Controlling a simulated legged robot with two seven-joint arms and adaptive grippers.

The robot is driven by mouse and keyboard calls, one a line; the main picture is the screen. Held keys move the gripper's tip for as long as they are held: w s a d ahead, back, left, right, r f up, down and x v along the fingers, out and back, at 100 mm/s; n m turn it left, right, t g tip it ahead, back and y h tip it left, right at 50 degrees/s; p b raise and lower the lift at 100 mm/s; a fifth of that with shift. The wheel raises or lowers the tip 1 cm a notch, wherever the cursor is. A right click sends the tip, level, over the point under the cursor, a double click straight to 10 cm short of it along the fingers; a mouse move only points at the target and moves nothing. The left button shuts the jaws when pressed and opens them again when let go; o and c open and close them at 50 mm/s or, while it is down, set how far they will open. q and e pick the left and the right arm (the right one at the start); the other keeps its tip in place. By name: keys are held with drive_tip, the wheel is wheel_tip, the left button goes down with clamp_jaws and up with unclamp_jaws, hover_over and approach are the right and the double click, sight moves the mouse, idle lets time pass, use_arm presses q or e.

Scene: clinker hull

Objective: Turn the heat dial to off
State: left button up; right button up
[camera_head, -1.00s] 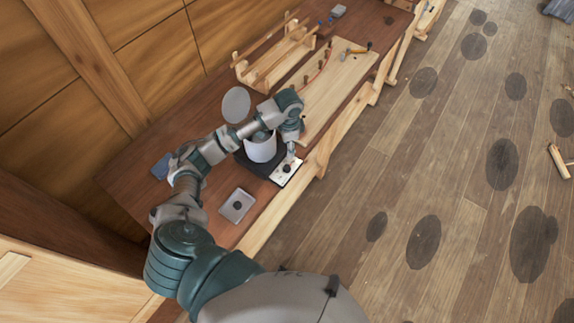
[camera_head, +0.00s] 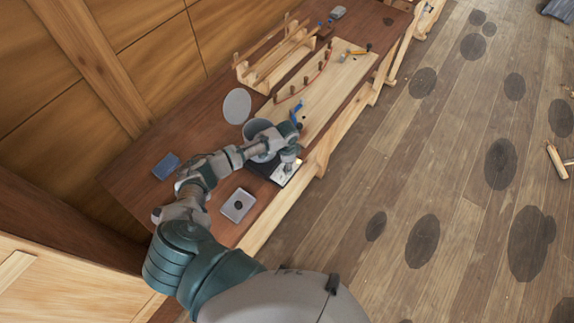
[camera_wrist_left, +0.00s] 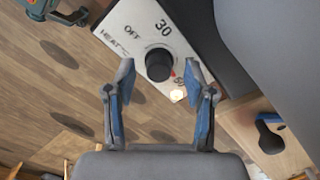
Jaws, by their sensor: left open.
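The black heat dial (camera_wrist_left: 159,65) sits on a white panel (camera_wrist_left: 130,22) marked HEAT, OFF, 30 and 50. A small red mark shows at the dial's lower right, on the side near the 50. My left gripper (camera_wrist_left: 160,72) is open, with one blue-padded finger on each side of the dial. Gaps show between the fingers and the dial, and nothing is held. In the head view my left gripper (camera_head: 287,164) is over the panel end of the dark heater unit, and the wrist hides much of it. My right gripper does not show.
A grey pot (camera_head: 256,129) stands close beside my wrist. A round grey disc (camera_head: 236,106) is behind it. A grey square plate (camera_head: 238,205) and a blue block (camera_head: 166,166) lie on the bench (camera_head: 140,190).

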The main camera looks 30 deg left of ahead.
use_arm(q)
drive_tip(key=shift+f, duration=0.55)
clamp_jaws()
